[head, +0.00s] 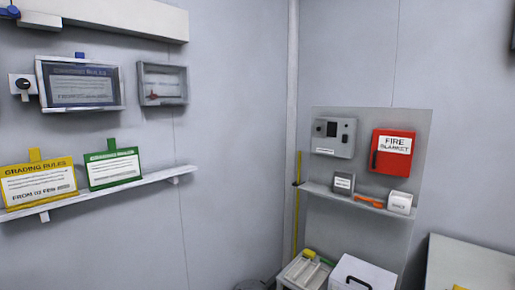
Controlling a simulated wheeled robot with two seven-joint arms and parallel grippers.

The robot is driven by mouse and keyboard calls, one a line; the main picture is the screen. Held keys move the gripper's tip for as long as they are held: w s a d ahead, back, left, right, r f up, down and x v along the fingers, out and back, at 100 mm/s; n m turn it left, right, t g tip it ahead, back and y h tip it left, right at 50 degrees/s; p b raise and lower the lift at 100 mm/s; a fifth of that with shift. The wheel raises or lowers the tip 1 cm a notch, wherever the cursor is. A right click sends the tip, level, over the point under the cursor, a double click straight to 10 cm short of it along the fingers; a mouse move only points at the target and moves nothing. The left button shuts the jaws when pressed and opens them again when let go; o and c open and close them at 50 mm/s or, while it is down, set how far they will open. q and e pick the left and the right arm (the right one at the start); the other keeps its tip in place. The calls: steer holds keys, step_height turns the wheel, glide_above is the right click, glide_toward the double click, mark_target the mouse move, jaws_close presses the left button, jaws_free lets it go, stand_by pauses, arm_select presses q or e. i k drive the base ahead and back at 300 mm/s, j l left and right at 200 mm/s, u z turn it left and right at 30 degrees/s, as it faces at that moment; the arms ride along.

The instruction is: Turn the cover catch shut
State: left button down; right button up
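A small white plate with a round black knob (23,84), which looks like the catch, is on the wall at the left. It sits just left of a framed, glazed notice case (80,84) with a dark blue sheet inside. The case's front looks closed, but the knob's turn is too small to tell. A second grey-framed case (162,84) hangs to its right with a small red item inside. Neither of my grippers is in view.
A white shelf (110,194) below holds a yellow sign (38,184) and a green sign (112,168). At right a grey panel carries a red fire blanket box (391,152) and a grey control box (333,136). White boxes (362,274) stand below.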

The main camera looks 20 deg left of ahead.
mark_target(24, 85)
steer(key=k+l+u, duration=0.2)
steer(key=u, duration=1.65)
